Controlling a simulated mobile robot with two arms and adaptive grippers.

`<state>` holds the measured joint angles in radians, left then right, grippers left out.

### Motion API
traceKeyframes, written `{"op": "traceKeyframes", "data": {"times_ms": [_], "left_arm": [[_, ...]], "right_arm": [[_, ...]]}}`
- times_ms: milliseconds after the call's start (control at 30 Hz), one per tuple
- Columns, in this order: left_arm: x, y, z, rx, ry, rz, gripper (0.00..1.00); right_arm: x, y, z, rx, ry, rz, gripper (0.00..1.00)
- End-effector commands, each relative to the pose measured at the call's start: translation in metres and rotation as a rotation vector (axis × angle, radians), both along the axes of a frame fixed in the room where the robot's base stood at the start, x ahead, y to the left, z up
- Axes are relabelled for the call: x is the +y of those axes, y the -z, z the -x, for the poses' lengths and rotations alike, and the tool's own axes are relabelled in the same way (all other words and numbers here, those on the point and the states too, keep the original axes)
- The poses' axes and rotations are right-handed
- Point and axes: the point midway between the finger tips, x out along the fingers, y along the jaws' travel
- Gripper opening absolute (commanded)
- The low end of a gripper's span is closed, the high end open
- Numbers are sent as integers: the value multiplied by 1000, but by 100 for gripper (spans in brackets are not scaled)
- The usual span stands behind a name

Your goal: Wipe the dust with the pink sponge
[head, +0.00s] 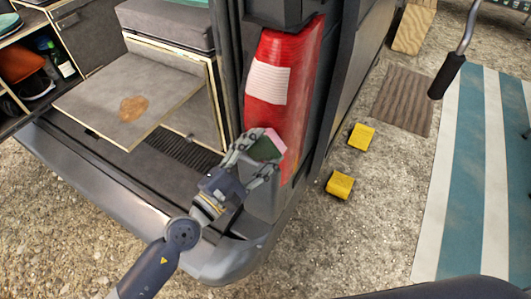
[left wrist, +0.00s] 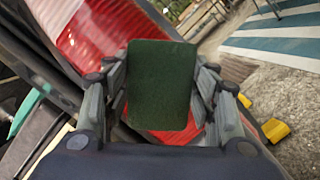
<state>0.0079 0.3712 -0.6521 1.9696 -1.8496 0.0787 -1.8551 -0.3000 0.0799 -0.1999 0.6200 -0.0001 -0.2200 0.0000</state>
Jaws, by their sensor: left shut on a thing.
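My left gripper (head: 258,150) is shut on the pink sponge (head: 275,136), with its fingers on either side. The sponge has a pink side and a dark green side; the green face (left wrist: 162,85) fills the middle of the left wrist view. It is held in front of the lower part of the van's red tail light (head: 298,75); whether it touches the light is unclear. A brown dusty patch (head: 133,108) lies on the grey fold-out panel (head: 95,92) at left. The tail light carries a pale block (head: 268,84). My right gripper is not in view.
The van bumper (head: 110,210) runs below my left arm. Two yellow blocks (head: 340,185) lie on the gravel right of the van. A brown mat (head: 403,100) and a striped rug (head: 475,160) are farther right. Shelves with items (head: 30,75) stand at upper left.

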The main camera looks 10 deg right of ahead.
Motion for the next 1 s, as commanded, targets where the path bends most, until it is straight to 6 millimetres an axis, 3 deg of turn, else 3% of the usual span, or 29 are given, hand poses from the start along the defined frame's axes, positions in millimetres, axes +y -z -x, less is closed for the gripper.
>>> {"op": "traceKeyframes", "data": {"times_ms": [200, 533, 1000], "left_arm": [[18, -1, -16, -7, -14, 1, 15], [21, -3, -18, -8, -16, 2, 15], [44, 1, 20, -3, -9, 0, 15]], "right_arm": [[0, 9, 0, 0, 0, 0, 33], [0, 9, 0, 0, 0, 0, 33], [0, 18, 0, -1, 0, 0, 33]]}}
